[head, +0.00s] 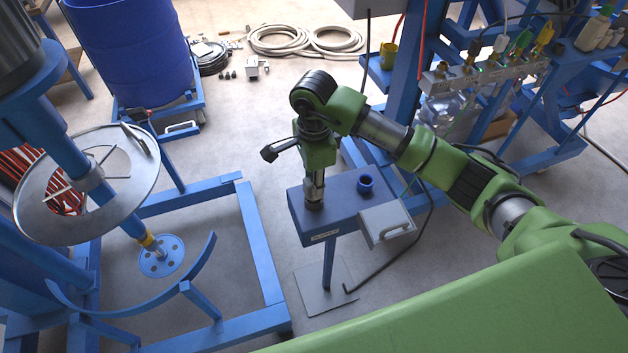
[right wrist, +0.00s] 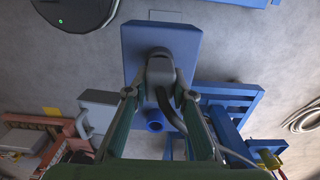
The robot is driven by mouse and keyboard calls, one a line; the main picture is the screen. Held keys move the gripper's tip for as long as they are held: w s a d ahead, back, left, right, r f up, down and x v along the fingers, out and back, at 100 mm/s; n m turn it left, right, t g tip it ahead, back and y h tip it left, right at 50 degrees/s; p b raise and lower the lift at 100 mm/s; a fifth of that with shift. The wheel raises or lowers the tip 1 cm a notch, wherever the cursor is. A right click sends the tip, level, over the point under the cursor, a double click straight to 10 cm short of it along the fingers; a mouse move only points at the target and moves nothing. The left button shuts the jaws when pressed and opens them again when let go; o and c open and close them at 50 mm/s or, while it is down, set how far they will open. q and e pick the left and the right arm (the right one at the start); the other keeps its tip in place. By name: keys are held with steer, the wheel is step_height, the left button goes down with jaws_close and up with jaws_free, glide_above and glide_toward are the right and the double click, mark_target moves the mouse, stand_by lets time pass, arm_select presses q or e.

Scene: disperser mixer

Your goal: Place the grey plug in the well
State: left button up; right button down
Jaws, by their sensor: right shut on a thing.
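My right gripper (head: 314,182) points straight down over the left end of the blue stand's top (head: 338,204). It is shut on the grey plug (head: 314,204), whose lower end is at the stand's top. In the right wrist view the grey plug (right wrist: 160,72) sits between the two fingers (right wrist: 159,92), with a dark curved hose beside it. A dark rim shows at its far end; I cannot tell how deep it sits in the well, as plug and gripper hide the opening. A blue cup-like ring (head: 366,184) stands on the same top, to the right. My left gripper is not in view.
A light grey box with a handle (head: 386,222) hangs at the stand's right side. A blue frame with a mixing disc (head: 161,256) is at left. A blue drum (head: 130,50) and coiled hoses (head: 305,40) lie behind. A blue rack with valves (head: 480,75) is at right.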

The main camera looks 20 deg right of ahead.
steer(key=shift+f, duration=0.2)
steer(key=c, duration=1.7)
jaws_free()
steer(key=shift+r, duration=0.1)
steer(key=shift+r, duration=0.2)
steer(key=shift+w+r, duration=0.1)
steer(key=shift+r, duration=0.2)
step_height(320, 180, up, 10)
steer(key=b, duration=0.3)
steer(key=shift+r, duration=0.65)
steer(key=shift+s+f, duration=0.1)
steer(key=shift+s, duration=0.1)
